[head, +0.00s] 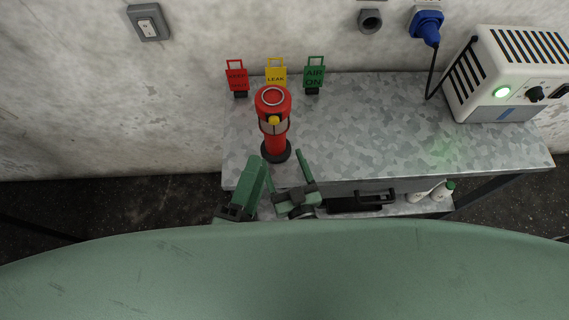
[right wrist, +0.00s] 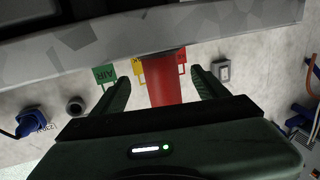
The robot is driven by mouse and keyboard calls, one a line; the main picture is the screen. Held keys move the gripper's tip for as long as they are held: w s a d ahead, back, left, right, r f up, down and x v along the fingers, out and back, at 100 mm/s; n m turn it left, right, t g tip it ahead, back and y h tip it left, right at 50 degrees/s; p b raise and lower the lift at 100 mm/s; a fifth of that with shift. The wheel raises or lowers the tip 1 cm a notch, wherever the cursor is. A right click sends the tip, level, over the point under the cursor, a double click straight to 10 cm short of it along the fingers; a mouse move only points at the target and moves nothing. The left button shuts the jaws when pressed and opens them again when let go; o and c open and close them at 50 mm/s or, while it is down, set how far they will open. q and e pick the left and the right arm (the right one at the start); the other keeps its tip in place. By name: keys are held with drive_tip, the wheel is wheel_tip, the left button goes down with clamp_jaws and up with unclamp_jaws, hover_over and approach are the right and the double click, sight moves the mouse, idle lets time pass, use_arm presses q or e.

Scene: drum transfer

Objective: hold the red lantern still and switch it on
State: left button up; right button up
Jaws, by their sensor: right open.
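The red lantern (head: 276,142) stands upright on the grey metal table (head: 380,120), near its left front edge. My right gripper (head: 284,163) is open in front of the lantern at the table's front edge. In the right wrist view, seen upside down, the lantern's red body (right wrist: 165,85) shows between the two fingers (right wrist: 162,88), with gaps on both sides. My left gripper (head: 252,175) is just left of the right one; its jaw opening is not clear.
Red (head: 237,79), yellow (head: 276,73) and green (head: 314,76) tags stand behind the lantern. A white box (head: 505,75) with a green light stands at the right. A switch (head: 148,22) is on the wall. The table's middle is clear.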

sight(275, 141)
drive_tip(key=x, duration=0.7)
drive_tip(key=shift+w+a, duration=0.1)
drive_tip(key=shift+w, duration=0.1)
clamp_jaws()
use_arm(q)
clamp_jaws()
idle(1.6)
